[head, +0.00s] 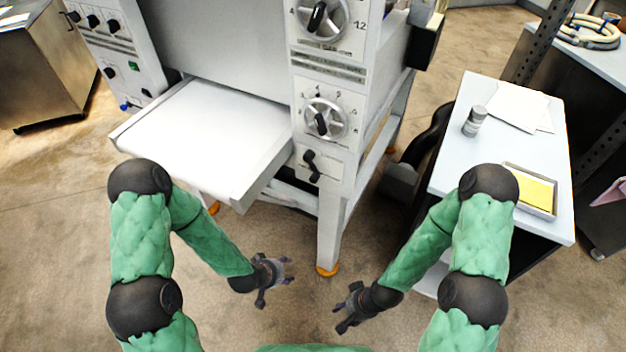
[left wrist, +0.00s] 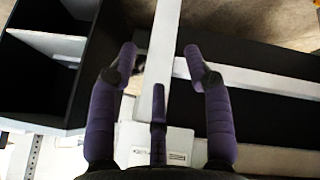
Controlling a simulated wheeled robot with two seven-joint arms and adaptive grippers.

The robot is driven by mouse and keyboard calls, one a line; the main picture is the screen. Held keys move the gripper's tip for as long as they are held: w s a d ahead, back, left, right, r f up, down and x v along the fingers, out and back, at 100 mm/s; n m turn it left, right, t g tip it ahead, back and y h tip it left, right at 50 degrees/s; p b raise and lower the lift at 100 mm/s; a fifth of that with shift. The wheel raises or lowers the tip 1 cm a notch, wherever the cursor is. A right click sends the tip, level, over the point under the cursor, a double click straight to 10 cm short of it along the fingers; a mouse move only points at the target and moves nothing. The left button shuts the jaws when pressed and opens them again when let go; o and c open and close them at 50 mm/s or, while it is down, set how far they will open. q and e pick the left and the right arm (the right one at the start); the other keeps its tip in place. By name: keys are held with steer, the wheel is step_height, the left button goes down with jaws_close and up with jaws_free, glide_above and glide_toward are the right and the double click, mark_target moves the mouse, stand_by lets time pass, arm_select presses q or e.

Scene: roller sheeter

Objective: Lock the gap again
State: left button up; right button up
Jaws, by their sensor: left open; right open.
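The white roller sheeter has a lower dial (head: 324,120) with a black pointer on its front column. Below that dial is a small black lever (head: 311,166), tilted slightly from upright. An upper dial (head: 320,18) sits higher on the same column. My left gripper (head: 280,273) is open and empty, low in front of the machine and apart from the lever. Its purple fingers also show spread in the left wrist view (left wrist: 160,62).
A white conveyor bed (head: 205,135) sticks out left of the column. A machine leg (head: 329,235) stands just beyond my grippers. At right, a side table (head: 465,150) holds a shaker (head: 474,120), papers (head: 515,108) and a tray with yellow contents (head: 534,189). Floor between is clear.

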arm_select(q)
steer(key=w+d+r+m+t+h+b, duration=0.1)
steer(key=w+r+t+b, duration=0.1)
steer(key=w+r+t, duration=0.3)
steer(key=w+d+r+m+t+b, duration=0.1)
steer(key=w+r+t+b, duration=0.1)
steer(key=w, duration=0.5)
steer(key=m+t+h+b, duration=0.2)
steer(key=t+h, duration=0.1)
steer(key=t, duration=0.1)
glide_toward(312, 180)
steer(key=b+x, duration=0.2)
steer(key=x, duration=0.9)
steer(key=shift+w+d+f, duration=0.1)
steer(key=shift+w+f, duration=0.05)
steer(key=shift+w, duration=0.05)
jaws_close()
